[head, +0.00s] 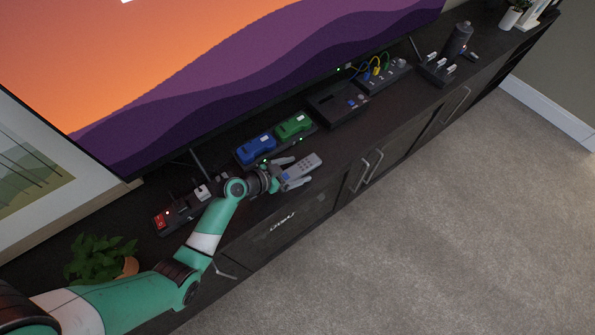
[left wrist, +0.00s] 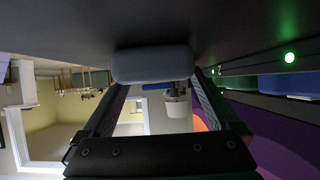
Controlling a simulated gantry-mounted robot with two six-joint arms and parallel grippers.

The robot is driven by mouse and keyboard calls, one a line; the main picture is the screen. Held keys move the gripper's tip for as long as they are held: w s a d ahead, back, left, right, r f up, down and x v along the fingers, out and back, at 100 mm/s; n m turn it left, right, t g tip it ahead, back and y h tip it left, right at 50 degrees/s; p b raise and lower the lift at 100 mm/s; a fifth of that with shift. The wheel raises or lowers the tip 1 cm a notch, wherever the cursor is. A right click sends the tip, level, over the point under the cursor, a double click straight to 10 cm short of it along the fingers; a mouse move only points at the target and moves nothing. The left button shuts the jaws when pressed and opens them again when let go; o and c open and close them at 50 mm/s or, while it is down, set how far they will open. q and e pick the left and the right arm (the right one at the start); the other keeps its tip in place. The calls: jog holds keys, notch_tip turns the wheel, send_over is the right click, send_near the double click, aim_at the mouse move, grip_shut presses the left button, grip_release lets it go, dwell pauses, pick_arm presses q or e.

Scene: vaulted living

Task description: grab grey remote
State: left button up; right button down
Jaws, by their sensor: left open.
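The grey remote (head: 303,165) lies on the dark TV cabinet close to its front edge, its keypad facing up. My left gripper (head: 296,173) is open, with one finger on each side of the remote's near end. In the left wrist view a smooth grey end, seemingly the remote (left wrist: 152,64), sits between the tips of my left gripper (left wrist: 154,85). I cannot tell whether either finger touches it. My right gripper is in neither view.
A blue device (head: 256,148) and a green device (head: 294,125) sit in a dock just behind the remote. A power strip (head: 180,212) lies to the left, and a black box (head: 338,104) to the right. The television (head: 230,70) stands behind.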

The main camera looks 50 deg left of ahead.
pick_arm(q)
grip_shut()
dwell(0.3)
jog(key=shift+r, duration=0.1)
